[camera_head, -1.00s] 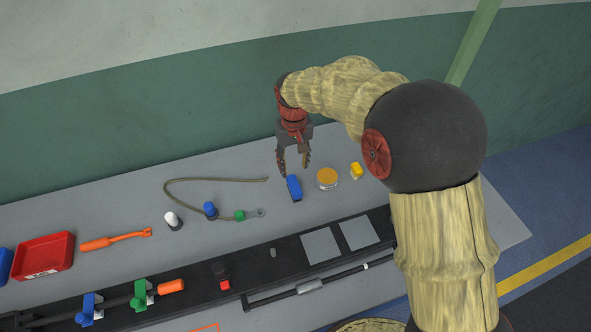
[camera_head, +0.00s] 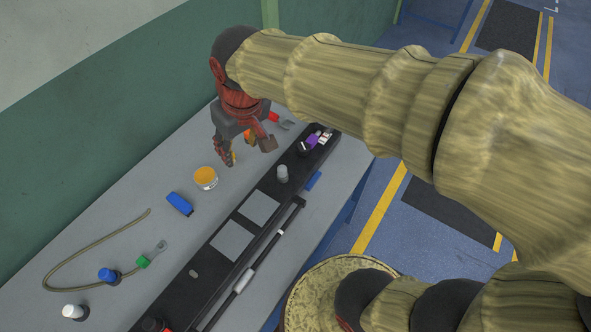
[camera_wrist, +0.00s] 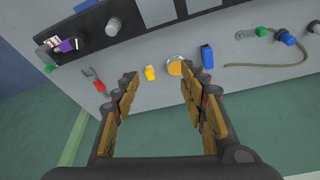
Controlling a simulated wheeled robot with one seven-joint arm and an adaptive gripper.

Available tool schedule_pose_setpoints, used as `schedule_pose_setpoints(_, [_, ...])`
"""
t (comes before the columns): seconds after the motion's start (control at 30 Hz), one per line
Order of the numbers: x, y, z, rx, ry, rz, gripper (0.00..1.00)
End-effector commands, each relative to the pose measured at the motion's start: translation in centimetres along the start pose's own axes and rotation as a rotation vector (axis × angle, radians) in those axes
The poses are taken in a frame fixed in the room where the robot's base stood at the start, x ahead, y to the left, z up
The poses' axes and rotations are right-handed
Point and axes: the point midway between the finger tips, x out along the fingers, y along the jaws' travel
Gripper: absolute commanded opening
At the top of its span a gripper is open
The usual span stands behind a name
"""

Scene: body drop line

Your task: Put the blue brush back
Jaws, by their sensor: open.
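A small blue block-like item (camera_head: 180,203), which I take for the blue brush, lies on the grey bench top left of a round tin. It also shows in the wrist view (camera_wrist: 207,57), right of the tin. Bristles cannot be made out. My gripper (camera_head: 248,155) is open and empty above the bench, to the right of the tin and apart from the blue item. In the wrist view, the fingers (camera_wrist: 158,95) are spread wide with nothing between their tips. A small yellow item (camera_wrist: 150,72) lies beyond them, partly hidden by the gripper in the head view.
The orange-topped tin (camera_head: 205,178) stands near the blue item. A black rail (camera_head: 190,299) with grey pads runs along the bench. Red-handled pliers (camera_wrist: 97,82) lie near its far end. A cord (camera_head: 60,257) and white-capped bottle (camera_head: 74,312) are at lower left.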

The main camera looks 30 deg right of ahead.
Motion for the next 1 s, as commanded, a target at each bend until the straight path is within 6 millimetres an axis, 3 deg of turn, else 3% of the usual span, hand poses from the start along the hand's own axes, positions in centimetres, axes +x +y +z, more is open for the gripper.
schedule_pose_setpoints(0.1, [-2.6, 2.3, 4.4, 0.059, 0.07, 0.022, 0.43])
schedule_pose_setpoints(0.2, [-3.6, 3.5, 7.6, 0.097, 0.116, 0.039, 0.43])
schedule_pose_setpoints(0.4, [-4.2, 4.5, 11.7, 0.143, 0.171, 0.063, 0.43])
schedule_pose_setpoints(0.57, [-4.2, 4.7, 12.5, 0.154, 0.182, 0.068, 0.43])
schedule_pose_setpoints(1.0, [-4.2, 4.7, 12.5, 0.153, 0.181, 0.068, 0.43])
